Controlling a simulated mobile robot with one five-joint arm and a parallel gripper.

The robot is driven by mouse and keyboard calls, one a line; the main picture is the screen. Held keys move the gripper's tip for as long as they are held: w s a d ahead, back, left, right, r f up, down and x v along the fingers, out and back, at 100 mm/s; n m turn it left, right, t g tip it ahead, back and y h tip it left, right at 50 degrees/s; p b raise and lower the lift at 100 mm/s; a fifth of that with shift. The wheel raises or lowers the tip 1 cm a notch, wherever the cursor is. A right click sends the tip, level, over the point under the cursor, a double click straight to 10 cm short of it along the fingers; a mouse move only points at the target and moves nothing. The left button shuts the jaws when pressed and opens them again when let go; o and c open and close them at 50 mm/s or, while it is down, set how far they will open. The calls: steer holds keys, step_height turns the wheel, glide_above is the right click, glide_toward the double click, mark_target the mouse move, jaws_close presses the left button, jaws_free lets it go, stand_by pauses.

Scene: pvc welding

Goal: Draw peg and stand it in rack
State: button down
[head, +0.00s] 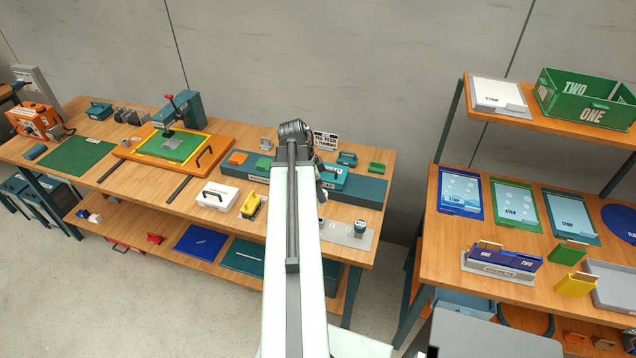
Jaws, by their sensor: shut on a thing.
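My arm reaches out over the left bench (180,180). My gripper (321,190) hangs below the arm's far end, over the long teal block (355,188), and only a dark piece of it shows right of the arm. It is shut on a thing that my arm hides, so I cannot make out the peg. A small sign (325,140) that seems to read "PEG RACK" stands at the bench's back edge, just behind the arm's end. The rack itself is not clear; the arm covers part of that area.
A grey plate (358,238) with a small dark-topped block lies near the front right. A white box (217,195) and a yellow block (252,206) are left of the arm. A teal handled block (325,178) is close by. A second bench (540,275) stands right, past a gap.

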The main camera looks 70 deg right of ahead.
steer(key=shift+w+f, duration=0.1)
steer(key=shift+f, duration=0.05)
steer(key=shift+a, duration=0.1)
steer(key=shift+f+b, duration=0.2)
steer(key=shift+b, duration=0.1)
step_height(320, 180, down, 6)
steer(key=b, duration=0.5)
steer(key=shift+r, duration=0.25)
stand_by(0.7)
steer(key=shift+f+b, duration=2.05)
steer(key=shift+b, duration=0.2)
steer(key=c, duration=0.8)
jaws_free()
steer(key=shift+c, duration=0.2)
steer(key=shift+r, duration=0.1)
